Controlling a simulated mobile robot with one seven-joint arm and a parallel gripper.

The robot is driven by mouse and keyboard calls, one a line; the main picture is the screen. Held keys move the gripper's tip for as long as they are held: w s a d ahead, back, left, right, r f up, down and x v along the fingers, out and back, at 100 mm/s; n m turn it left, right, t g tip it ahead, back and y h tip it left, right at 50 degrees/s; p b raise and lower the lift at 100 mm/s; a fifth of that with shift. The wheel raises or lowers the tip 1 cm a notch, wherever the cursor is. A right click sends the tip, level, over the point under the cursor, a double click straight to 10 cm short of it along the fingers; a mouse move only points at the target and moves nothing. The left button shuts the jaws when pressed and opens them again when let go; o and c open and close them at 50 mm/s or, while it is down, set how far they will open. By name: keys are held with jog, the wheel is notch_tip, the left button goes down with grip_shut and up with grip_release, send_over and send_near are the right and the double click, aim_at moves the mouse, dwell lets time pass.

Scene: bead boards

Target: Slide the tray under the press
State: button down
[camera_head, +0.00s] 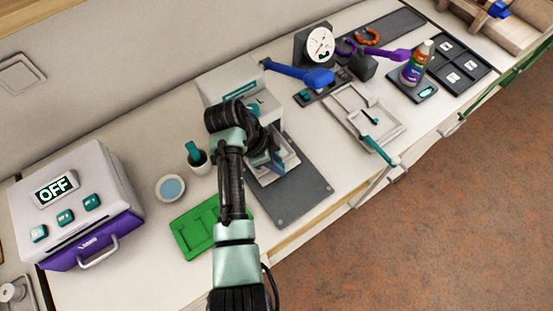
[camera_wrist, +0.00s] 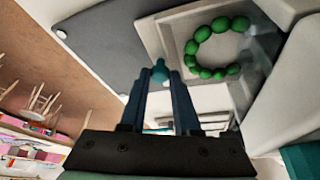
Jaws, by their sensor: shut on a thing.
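The tray (camera_wrist: 172,30) is a pale square tray with a ring of green beads (camera_wrist: 215,28) on it. In the wrist view it lies on the dark grey base plate (camera_wrist: 95,40), beside the press. In the head view the tray (camera_head: 290,166) is partly hidden behind my gripper. The press (camera_head: 222,84) is a white block at the back of the grey plate. My gripper (camera_wrist: 160,80) is shut on the tray's teal handle (camera_wrist: 160,71). My arm hides part of the press front.
A white and purple machine (camera_head: 95,190) reading OFF stands at the left. A green board (camera_head: 194,232), a blue-topped dish (camera_head: 171,188) and a dark cup (camera_head: 199,163) are near my arm. Another framed tray (camera_head: 390,125) lies to the right. The front of the grey plate is clear.

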jog(key=shift+w+a+r, duration=0.2)
jog(key=shift+w, duration=0.1)
jog(key=c, duration=0.7)
grip_release()
jog(key=shift+f, duration=0.1)
jog(key=shift+o, duration=0.2)
jog(key=shift+s, duration=0.1)
jog(key=v, duration=1.3)
